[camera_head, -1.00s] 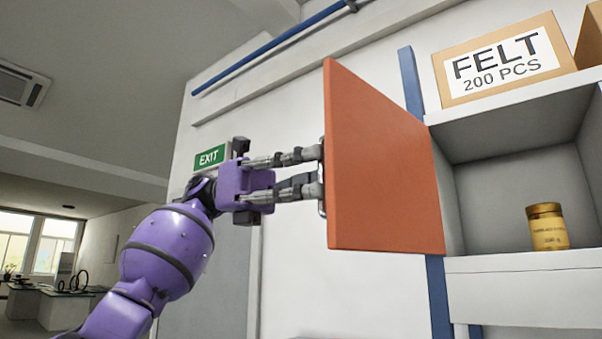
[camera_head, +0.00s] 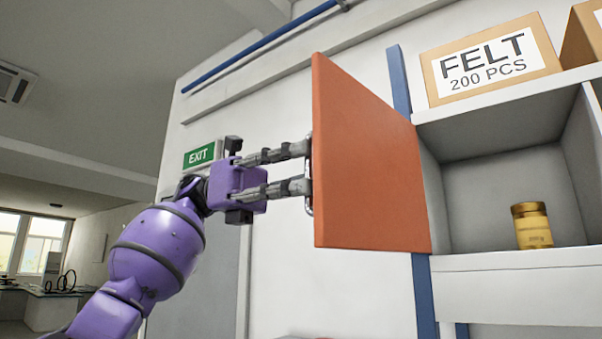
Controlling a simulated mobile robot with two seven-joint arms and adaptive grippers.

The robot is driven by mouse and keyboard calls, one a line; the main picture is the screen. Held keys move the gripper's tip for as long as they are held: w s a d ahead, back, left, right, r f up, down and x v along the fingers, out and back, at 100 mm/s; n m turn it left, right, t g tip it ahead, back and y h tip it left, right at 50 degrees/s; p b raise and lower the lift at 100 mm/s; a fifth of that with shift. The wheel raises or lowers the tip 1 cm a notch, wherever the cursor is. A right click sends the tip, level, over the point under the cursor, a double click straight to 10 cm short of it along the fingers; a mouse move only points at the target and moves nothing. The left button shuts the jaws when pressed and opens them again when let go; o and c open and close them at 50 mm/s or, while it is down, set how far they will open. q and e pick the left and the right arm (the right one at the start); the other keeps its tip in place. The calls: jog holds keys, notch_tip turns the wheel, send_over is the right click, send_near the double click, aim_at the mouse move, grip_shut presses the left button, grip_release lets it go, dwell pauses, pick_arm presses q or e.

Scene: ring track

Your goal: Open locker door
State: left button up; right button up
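The orange locker door (camera_head: 365,165) stands swung wide open from its hinge side next to the blue post. The locker compartment (camera_head: 490,195) behind it is exposed. A metal handle (camera_head: 309,190) shows at the door's free edge, on its far face, mostly hidden by the door. My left gripper (camera_head: 306,168), on its purple arm, reaches in from the left. Its two fingers are spread apart, with tips at the handle and door edge; whether they touch is unclear. My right gripper is not in view.
A gold-lidded jar (camera_head: 532,226) stands in the open compartment. A cardboard box marked FELT (camera_head: 490,60) sits on the top shelf, beside another box. A blue post (camera_head: 424,295) runs behind the door. A green exit sign (camera_head: 199,156) is on the wall behind my gripper.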

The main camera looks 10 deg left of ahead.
pick_arm(q)
jog(key=shift+w+f, duration=0.1)
jog(key=shift+f, duration=0.05)
jog(key=v, duration=0.7)
jog(key=shift+a, duration=0.2)
dwell(0.4)
